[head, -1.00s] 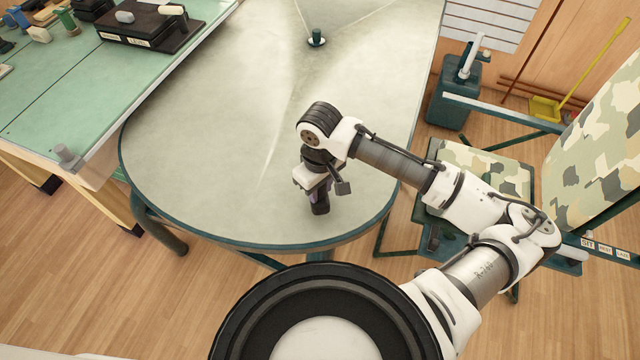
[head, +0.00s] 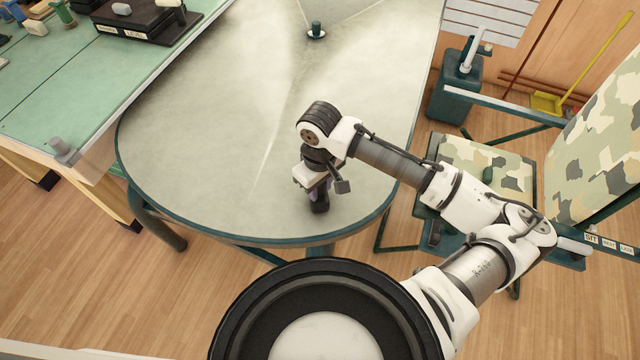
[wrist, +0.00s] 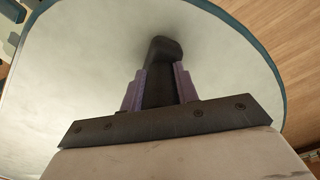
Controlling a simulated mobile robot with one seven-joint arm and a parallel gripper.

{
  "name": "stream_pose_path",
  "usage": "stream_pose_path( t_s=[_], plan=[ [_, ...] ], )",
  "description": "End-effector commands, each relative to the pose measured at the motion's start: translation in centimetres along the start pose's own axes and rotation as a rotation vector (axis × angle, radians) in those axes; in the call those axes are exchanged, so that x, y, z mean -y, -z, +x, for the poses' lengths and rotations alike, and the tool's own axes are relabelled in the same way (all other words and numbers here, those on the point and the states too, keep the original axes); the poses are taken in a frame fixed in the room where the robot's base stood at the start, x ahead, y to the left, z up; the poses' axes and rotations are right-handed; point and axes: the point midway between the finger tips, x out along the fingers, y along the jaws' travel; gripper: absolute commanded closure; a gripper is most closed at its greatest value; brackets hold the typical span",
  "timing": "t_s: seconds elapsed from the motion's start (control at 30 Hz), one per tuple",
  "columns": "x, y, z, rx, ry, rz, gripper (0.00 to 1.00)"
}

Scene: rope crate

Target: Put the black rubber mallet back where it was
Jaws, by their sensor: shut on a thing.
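My gripper (head: 318,190) is over the near end of a pale round-ended table (head: 220,150). It is shut on a black object, which I take to be the black rubber mallet (head: 320,207). In the wrist view the mallet (wrist: 163,55) is a dark shape clasped between the two purple fingers of my gripper (wrist: 160,82), its far end sticking out beyond them. Much of it is hidden by the gripper. I cannot tell whether it touches the table top.
A green-topped workbench (head: 75,75) stands at the left, with a dark tray (head: 150,22) on it. A small dark green peg (head: 316,30) stands at the table's far part. A camouflage-patterned chair (head: 485,165) is at the right. The table top around my gripper is bare.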

Motion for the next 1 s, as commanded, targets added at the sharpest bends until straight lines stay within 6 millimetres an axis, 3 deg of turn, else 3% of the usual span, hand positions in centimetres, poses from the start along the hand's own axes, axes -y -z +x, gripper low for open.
stream_pose_path(
  t_s=[0.4,0.43,0.6,1.0],
  plan=[
    [-0.01,0.0,0.67,0.0,0.0,0.0,1.0],
    [-0.02,0.0,0.65,0.0,0.0,0.0,0.69],
    [-0.02,0.0,0.61,0.0,0.0,0.0,0.46],
    [0.0,-0.01,0.64,0.0,0.0,0.0,0.44]
  ],
)
